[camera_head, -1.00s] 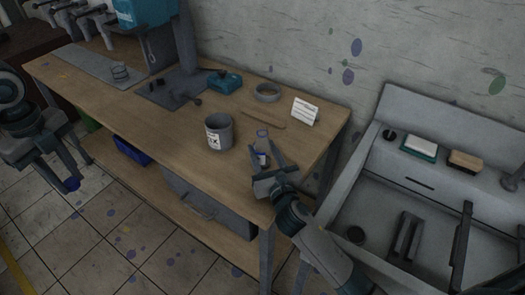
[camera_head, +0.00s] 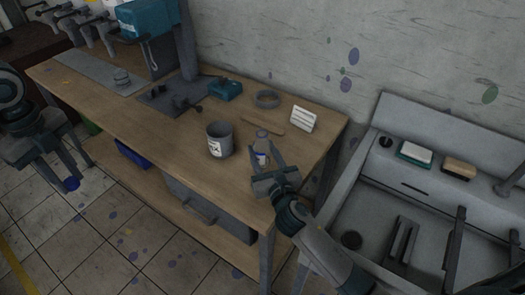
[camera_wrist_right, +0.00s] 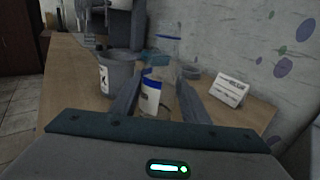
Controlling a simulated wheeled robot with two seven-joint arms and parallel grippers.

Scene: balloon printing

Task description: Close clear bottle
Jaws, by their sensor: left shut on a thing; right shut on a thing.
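The clear bottle (camera_head: 262,147) has a white and blue label and is upright over the table's right front part. In the right wrist view, its transparent body (camera_wrist_right: 167,47) rises above the label. My right gripper (camera_head: 266,160) is shut on the bottle, with one finger on each side; its fingers also show in the right wrist view (camera_wrist_right: 157,98). My left gripper (camera_head: 72,172) is at the far left, in front of the table and away from the bottle. It is shut on a small blue piece (camera_head: 72,184), which looks like a cap.
A grey labelled pot (camera_head: 220,140) stands just left of the bottle. A wooden stick (camera_head: 262,125), a grey ring (camera_head: 267,98) and a white sign (camera_head: 303,119) are behind it on the wooden table (camera_head: 170,132). A grey sink (camera_head: 375,215) stands at the right.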

